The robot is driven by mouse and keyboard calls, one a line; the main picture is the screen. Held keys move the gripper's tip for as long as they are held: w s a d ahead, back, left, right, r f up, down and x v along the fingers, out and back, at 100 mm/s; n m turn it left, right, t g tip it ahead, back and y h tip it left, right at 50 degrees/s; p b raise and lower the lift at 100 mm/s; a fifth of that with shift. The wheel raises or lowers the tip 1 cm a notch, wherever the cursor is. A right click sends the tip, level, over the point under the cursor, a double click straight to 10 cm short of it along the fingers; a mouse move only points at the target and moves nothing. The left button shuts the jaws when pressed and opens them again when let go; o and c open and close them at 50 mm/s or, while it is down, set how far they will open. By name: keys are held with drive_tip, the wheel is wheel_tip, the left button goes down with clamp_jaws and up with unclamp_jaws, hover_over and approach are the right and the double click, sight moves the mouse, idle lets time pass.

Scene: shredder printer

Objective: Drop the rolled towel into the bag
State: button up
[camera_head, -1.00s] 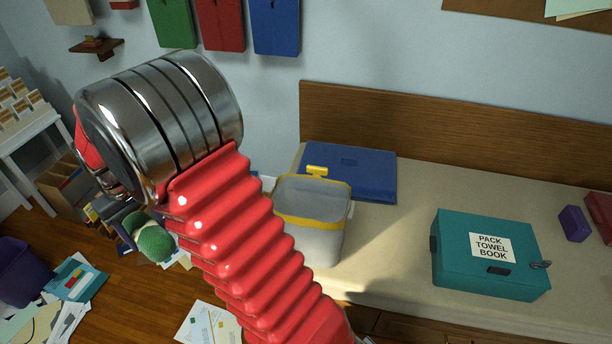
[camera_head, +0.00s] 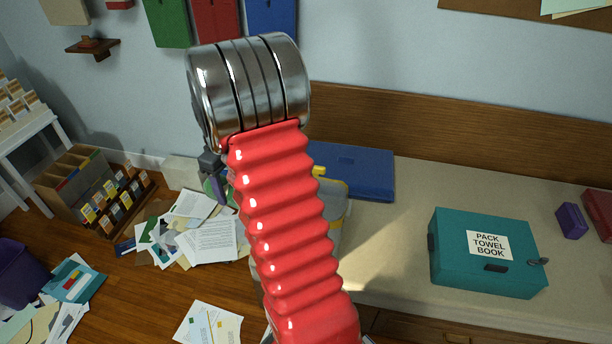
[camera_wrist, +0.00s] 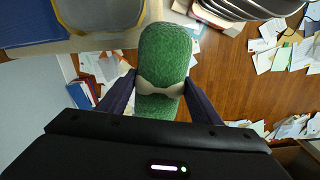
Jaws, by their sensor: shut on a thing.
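The rolled towel (camera_wrist: 163,60) is green with a pale band around it. In the wrist view my gripper (camera_wrist: 158,88) is shut on it, with a dark finger on each side at the band. In the head view my gripper (camera_head: 216,178) is mostly hidden behind my red arm, and only a bit of green shows. The bag (camera_head: 334,215) is grey with a yellow rim and stands on the bench, partly hidden by my arm. Its rim (camera_wrist: 140,24) shows at the top of the wrist view, beyond the towel. The towel is over the floor beside the bench.
A blue folded item (camera_head: 355,172) lies behind the bag on the bench (camera_head: 390,255). A teal box (camera_head: 460,270) labelled "PACK TOWEL BOOK" stands to the right. Papers (camera_head: 205,235) litter the floor, near a wooden sorter (camera_head: 75,185).

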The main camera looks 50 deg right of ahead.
drive_tip(key=s+d+n, duration=0.2)
drive_tip(key=s+d, duration=1.2)
drive_tip(key=d, duration=0.4)
drive_tip(key=shift+f, duration=0.35)
drive_tip(key=shift+s, duration=0.1)
wheel_tip(320, 180, down, 26)
drive_tip(key=shift+f, duration=0.15)
idle(1.8)
drive_tip(key=shift+f, duration=2.4)
